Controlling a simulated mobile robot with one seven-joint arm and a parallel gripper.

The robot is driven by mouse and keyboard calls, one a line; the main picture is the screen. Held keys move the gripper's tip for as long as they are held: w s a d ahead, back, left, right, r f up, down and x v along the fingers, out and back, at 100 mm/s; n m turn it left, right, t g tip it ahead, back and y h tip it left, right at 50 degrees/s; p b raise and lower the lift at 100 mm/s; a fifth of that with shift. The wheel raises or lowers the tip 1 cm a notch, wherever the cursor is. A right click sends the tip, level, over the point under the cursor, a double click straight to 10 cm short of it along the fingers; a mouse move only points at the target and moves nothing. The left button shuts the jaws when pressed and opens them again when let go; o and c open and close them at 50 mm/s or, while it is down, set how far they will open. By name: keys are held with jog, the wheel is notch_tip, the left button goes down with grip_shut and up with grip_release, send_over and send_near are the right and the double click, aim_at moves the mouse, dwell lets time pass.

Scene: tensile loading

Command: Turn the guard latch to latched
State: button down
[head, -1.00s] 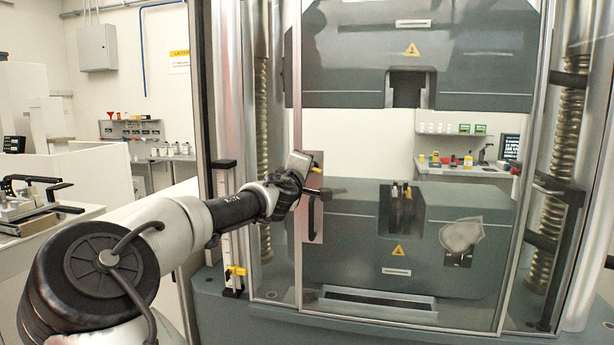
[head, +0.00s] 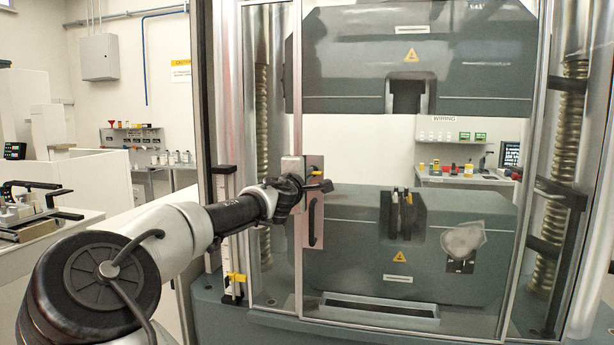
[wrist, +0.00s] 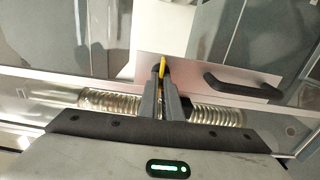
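The guard latch (head: 316,173) shows as a small yellow lever on the flat metal plate of the clear guard door. In the wrist view the yellow latch (wrist: 163,65) lies between the tips of my two grey fingers, which are close together and appear shut on it. My gripper (head: 318,186) is at the upper part of the plate, reaching in from the left. My wrist hides part of the plate and the latch's pivot in the head view. The dark door handle (head: 312,222) is just below the latch; it also shows in the wrist view (wrist: 240,88).
The clear guard door (head: 360,150) stands in front of the testing machine's grey blocks. Its metal frame post (head: 298,60) runs beside the plate. A vertical scale with a yellow marker (head: 236,277) is at the left. A bench (head: 20,225) is at far left.

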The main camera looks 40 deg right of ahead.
jog(key=c, duration=2)
grip_release()
jog(key=v, duration=1.7)
jog(key=shift+s+a, duration=0.15)
jog(key=shift+s, duration=0.1)
